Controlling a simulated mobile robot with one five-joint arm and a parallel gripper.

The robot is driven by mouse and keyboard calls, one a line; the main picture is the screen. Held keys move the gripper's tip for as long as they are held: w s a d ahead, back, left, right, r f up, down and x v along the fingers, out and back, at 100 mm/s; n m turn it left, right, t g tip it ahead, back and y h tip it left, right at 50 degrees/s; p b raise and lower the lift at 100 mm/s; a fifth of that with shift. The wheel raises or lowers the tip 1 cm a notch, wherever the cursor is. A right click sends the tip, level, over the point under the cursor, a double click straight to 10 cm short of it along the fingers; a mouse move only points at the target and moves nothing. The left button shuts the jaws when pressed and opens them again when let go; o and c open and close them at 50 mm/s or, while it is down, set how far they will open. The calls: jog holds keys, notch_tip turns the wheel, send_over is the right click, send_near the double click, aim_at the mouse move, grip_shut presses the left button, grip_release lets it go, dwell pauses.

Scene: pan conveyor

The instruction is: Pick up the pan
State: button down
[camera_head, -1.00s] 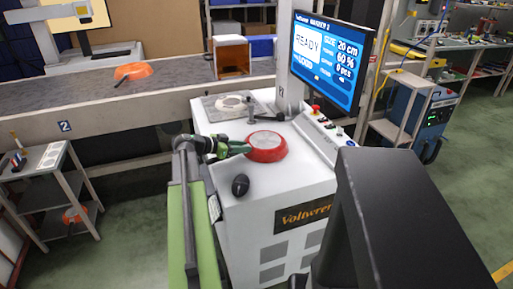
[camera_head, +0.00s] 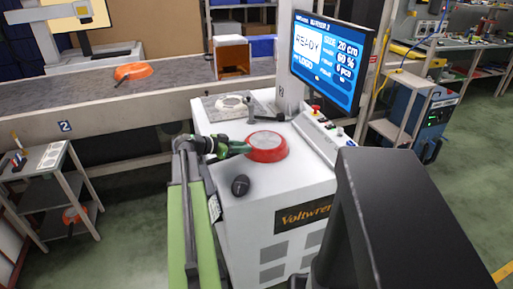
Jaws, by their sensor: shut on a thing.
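A red pan (camera_head: 267,147) sits upside down on the white machine's top, its pale round base facing up. My gripper (camera_head: 246,148) reaches in from the left with its green fingers at the pan's left side. The fingers are shut on the pan, apparently on its handle, which they mostly hide. I cannot tell whether the pan is clear of the surface. An orange pan (camera_head: 133,71) lies on the conveyor (camera_head: 100,97) at the back left. Another orange pan (camera_head: 72,215) is on the lower shelf of the side stand.
The white machine (camera_head: 275,190) carries a marking fixture (camera_head: 231,103), a black mouse (camera_head: 240,185) and a control panel with a red button (camera_head: 315,109). A blue screen (camera_head: 327,60) reads READY. An orange-sided box (camera_head: 232,57) stands behind. A side stand (camera_head: 40,158) is at left.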

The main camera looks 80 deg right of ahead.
dwell(0.4)
jog(key=shift+r+p, duration=0.5)
notch_tip(320, 180, up, 4)
jog(key=p, duration=0.3)
jog(key=shift+f+p, duration=0.2)
jog(key=shift+p, duration=0.1)
jog(key=s+d+r+p, duration=0.6)
jog(key=d, duration=0.4)
jog(key=shift+s+r+p, duration=0.15)
jog(key=shift+r+p, duration=0.15)
